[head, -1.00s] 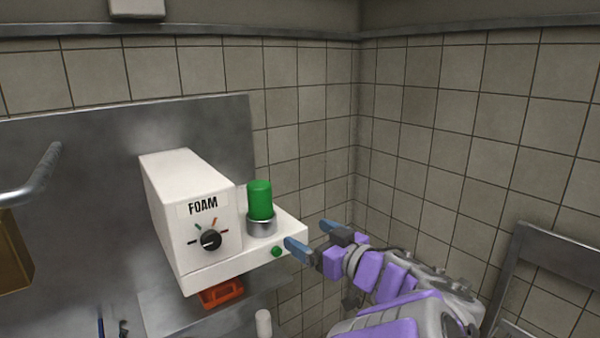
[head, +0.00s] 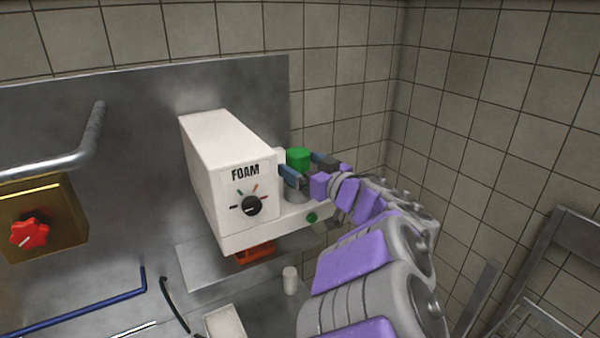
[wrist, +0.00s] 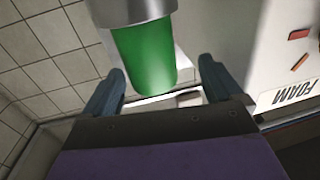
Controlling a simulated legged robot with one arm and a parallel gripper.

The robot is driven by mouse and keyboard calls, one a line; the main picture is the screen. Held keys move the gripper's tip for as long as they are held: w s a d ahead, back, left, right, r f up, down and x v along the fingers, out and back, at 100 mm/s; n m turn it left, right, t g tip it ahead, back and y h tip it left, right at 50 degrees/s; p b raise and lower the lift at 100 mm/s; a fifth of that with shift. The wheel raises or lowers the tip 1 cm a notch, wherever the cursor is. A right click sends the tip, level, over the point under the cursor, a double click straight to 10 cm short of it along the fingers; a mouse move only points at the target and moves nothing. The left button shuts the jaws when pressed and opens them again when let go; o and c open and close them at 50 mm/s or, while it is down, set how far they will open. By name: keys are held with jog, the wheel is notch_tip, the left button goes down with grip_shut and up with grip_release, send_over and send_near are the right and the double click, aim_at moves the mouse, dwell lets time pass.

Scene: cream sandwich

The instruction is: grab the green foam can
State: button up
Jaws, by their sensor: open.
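The green foam can (head: 299,158) stands upright in a metal holder (head: 297,194) on the side shelf of the white FOAM machine (head: 226,160). My gripper (head: 304,168) is open at the can, with one blue finger on each side of it in the head view. The fingers hide part of the can there. In the wrist view the can (wrist: 146,58) hangs upside down in the picture between the two open fingers (wrist: 160,84), with a gap on each side. The metal holder (wrist: 130,10) shows at the top edge.
A metal pipe (head: 80,150) and a red knob (head: 30,233) are at the left. A tiled wall is behind.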

aim_at(288, 156)
jog(key=shift+w+a, duration=0.3)
jog(key=shift+a, duration=0.65)
jog(key=shift+w+d, duration=0.35)
jog(key=shift+w, duration=0.1)
jog(key=w, duration=0.1)
jog(key=w+p, duration=0.1)
jog(key=shift+w+d+r, duration=0.15)
jog(key=shift+w+r, duration=0.1)
jog(key=shift+w, duration=0.3)
jog(key=a, duration=0.3)
jog(key=shift+f, duration=0.15)
jog(key=shift+a, duration=0.2)
jog(key=shift+c, duration=1.6)
jog(key=shift+d, duration=1)
jog(key=c, duration=0.4)
jog(key=shift+c, duration=1)
jog(key=shift+a, duration=0.25)
jog(key=c, duration=0.4)
jog(key=shift+a, duration=0.1)
